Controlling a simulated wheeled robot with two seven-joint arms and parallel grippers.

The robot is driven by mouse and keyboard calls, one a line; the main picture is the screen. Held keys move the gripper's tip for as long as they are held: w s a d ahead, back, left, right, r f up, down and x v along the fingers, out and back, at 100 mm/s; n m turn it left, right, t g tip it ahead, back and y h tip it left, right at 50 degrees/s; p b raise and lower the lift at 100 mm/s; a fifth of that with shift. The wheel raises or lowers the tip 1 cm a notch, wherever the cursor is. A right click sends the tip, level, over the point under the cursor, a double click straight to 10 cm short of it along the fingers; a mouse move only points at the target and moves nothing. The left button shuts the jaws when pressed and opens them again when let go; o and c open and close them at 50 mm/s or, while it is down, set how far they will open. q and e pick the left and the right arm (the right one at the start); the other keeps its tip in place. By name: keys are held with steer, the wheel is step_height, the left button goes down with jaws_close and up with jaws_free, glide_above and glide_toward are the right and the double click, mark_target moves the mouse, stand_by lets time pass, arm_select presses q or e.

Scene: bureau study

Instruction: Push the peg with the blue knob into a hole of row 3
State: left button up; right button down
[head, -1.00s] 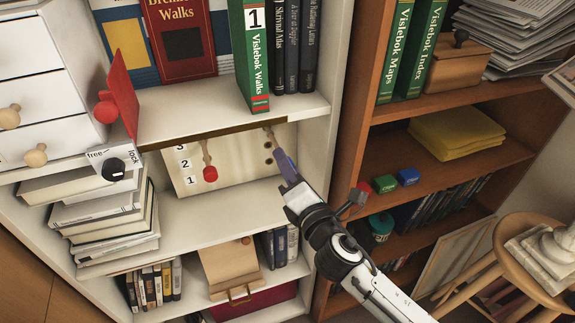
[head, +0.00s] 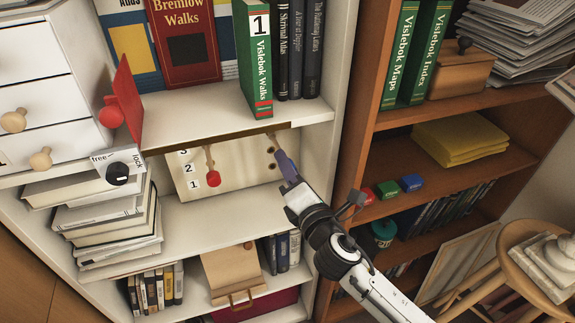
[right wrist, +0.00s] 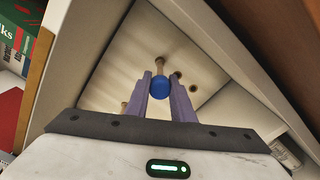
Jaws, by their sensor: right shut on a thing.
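The pale board (head: 235,172) stands at the back of the shelf compartment, with numbers 3, 2 and 1 down its left side. My right gripper (head: 279,155) reaches its right part and is shut on the peg with the blue knob. In the right wrist view the blue knob (right wrist: 160,88) sits between the two purple fingertips (right wrist: 160,92). Its wooden shaft points at the board near the top; I cannot tell how deep its tip is. Dark holes (head: 271,166) show below it. A peg with a red knob (head: 213,179) stands left. My left gripper is out of view.
The shelf edge (head: 225,136) above overhangs the board and partly hides its top row. A box with a free/lock dial (head: 117,173) and a red flap (head: 128,100) are at left. A book stack (head: 110,225) stands left of the board. The shelf before the board is clear.

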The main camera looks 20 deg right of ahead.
steer(key=shift+w, duration=0.8)
steer(key=c, duration=1)
jaws_free()
steer(key=s, duration=1)
steer(key=shift+d, duration=0.15)
